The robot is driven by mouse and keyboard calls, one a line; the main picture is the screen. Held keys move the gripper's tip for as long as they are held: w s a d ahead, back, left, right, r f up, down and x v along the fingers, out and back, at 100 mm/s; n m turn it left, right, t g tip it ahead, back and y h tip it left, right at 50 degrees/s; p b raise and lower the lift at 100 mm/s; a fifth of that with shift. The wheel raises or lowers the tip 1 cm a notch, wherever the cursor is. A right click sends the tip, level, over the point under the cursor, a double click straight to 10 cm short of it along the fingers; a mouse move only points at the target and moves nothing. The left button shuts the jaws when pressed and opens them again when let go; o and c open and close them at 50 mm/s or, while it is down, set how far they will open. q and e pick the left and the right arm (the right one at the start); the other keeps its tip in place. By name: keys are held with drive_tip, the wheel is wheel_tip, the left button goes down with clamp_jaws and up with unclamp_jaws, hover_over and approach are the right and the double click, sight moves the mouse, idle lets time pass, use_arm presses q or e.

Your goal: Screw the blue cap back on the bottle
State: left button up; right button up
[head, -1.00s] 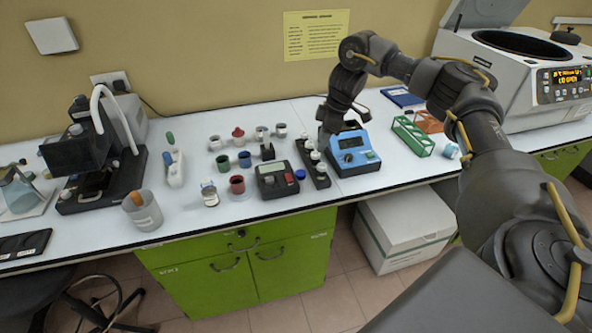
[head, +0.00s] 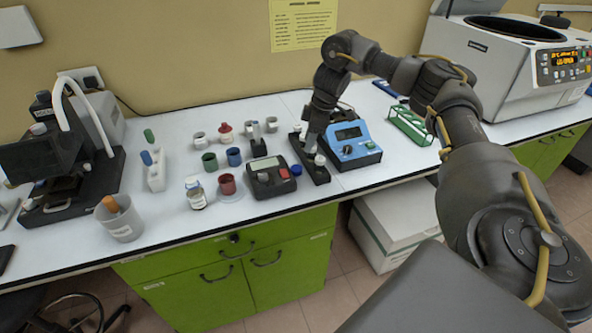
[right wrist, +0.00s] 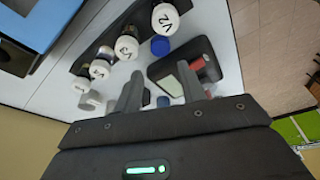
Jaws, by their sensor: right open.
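The blue cap (head: 293,183) lies on the bench beside the dark meter. It also shows in the right wrist view (right wrist: 160,45), beyond my fingertips and beside a white-capped vial. A small labelled glass bottle (head: 195,193) stands upright on the bench, left of the red cup; its top looks uncapped but is small in view. My right gripper (head: 309,150) points down over the black vial rack; in the right wrist view its two fingers (right wrist: 160,92) are apart with nothing held between them. My left gripper is not in view.
The black rack (head: 318,173) holds several white-capped vials close to my right gripper. The dark meter (head: 270,178) and blue meter (head: 352,145) flank it. A red cup (head: 227,186) stands beside the bottle.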

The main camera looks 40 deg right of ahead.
hover_over(297, 168)
drive_tip(key=s+d, duration=0.1)
drive_tip(key=d, duration=0.1)
wheel_tip(297, 168, down, 5)
drive_tip(key=shift+s+a+r+b, duration=0.1)
drive_tip(key=shift+s+a+b, duration=0.05)
drive_tip(key=shift+b, duration=0.25)
drive_tip(key=shift+a+f, duration=0.1)
drive_tip(key=shift+f, duration=0.15)
drive_tip(key=p+x, duration=0.1)
drive_tip(key=x, duration=0.3)
drive_tip(key=shift+a, duration=0.2)
drive_tip(key=shift+w+f+p, duration=0.2)
drive_tip(key=shift+f+p, duration=0.1)
drive_tip(key=shift+f, duration=0.3)
drive_tip(key=c, duration=0.7)
